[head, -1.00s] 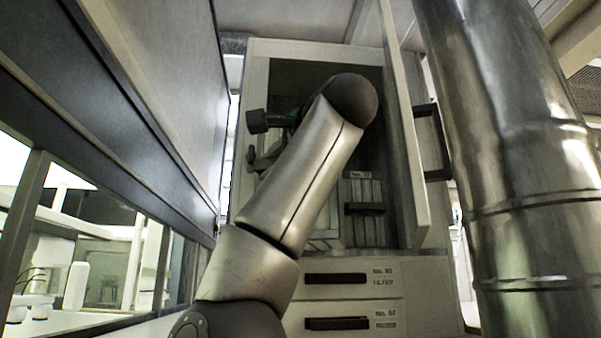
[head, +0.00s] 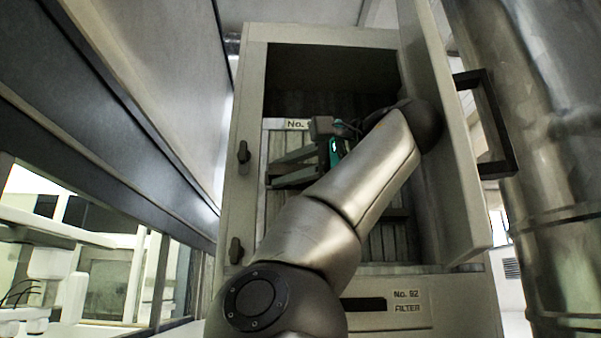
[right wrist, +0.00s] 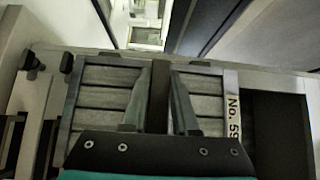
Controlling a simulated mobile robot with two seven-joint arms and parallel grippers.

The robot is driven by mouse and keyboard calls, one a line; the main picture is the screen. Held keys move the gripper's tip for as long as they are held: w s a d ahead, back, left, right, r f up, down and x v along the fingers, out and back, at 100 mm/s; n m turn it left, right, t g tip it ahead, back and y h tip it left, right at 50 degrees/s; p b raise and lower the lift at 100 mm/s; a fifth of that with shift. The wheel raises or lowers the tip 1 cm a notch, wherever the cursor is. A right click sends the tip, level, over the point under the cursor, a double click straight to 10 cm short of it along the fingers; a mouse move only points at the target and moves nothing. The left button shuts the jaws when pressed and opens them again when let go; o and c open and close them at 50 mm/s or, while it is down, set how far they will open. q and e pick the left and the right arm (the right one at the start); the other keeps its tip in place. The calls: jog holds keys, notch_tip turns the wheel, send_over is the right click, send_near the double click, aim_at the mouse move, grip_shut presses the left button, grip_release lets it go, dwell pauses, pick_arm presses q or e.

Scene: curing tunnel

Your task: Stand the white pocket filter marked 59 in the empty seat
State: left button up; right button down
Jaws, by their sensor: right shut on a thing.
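The white pocket filter marked 59 (right wrist: 208,83) has a pale frame, grey pockets and a dark handle bar. In the head view, the filter (head: 297,124) stands about upright at the left of the open cabinet (head: 252,110), its label strip at the top. My right gripper (head: 275,168) is in front of it, shut on the handle. In the right wrist view, the two fingers of this gripper (right wrist: 160,95) close around the bar. My forearm hides much of the filter's lower part. The seat's floor is hidden, so I cannot tell if the filter touches it. My left gripper is out of view.
The cabinet door (head: 450,150) stands open at the right, close to my arm. Pocket panels with a dark handle show partly behind my arm. A drawer marked 92 (head: 407,295) is below. A large metal duct (head: 545,150) stands at right. Dark latches (head: 243,152) line the left edge.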

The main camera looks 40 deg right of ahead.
jog(key=shift+w+r, duration=0.1)
jog(key=shift+r, duration=0.05)
jog(key=shift+w+d+y, duration=0.1)
jog(key=shift+d+y, duration=0.05)
jog(key=shift+y, duration=0.25)
pick_arm(q)
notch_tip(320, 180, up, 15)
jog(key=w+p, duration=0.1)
jog(key=p, duration=1.4)
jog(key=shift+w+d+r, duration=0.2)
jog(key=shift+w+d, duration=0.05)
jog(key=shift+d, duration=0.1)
pick_arm(e)
jog(key=w+d, duration=0.5)
jog(key=w, duration=0.4)
jog(key=w+d, duration=0.6)
jog(key=w, duration=0.3)
jog(key=shift+w+d+f, duration=0.2)
jog(key=shift+d+f, duration=0.05)
jog(key=shift+f, duration=0.1)
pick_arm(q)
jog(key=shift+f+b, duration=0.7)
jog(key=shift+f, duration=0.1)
pick_arm(e)
jog(key=shift+f, duration=0.45)
